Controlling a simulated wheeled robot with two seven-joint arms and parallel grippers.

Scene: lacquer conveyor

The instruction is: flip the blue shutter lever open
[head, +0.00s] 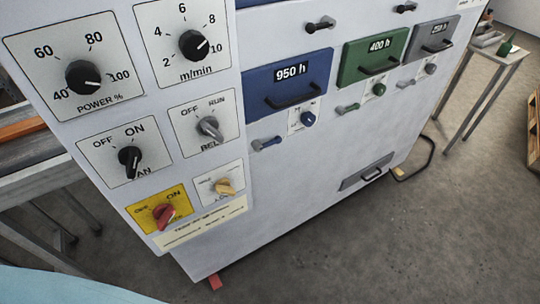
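A blue panel (262,86) labelled 950 h, with a black bar handle, is on the front of the white machine cabinet. Neither of my grippers is in view.
A green panel (360,72) and a grey panel (426,48) have similar levers and knobs. The control panel (158,68) with dials stands out at left. A low handle plate (366,173) is on the cabinet. Grey floor (400,240) is clear at right; a side table (500,60) stands beyond.

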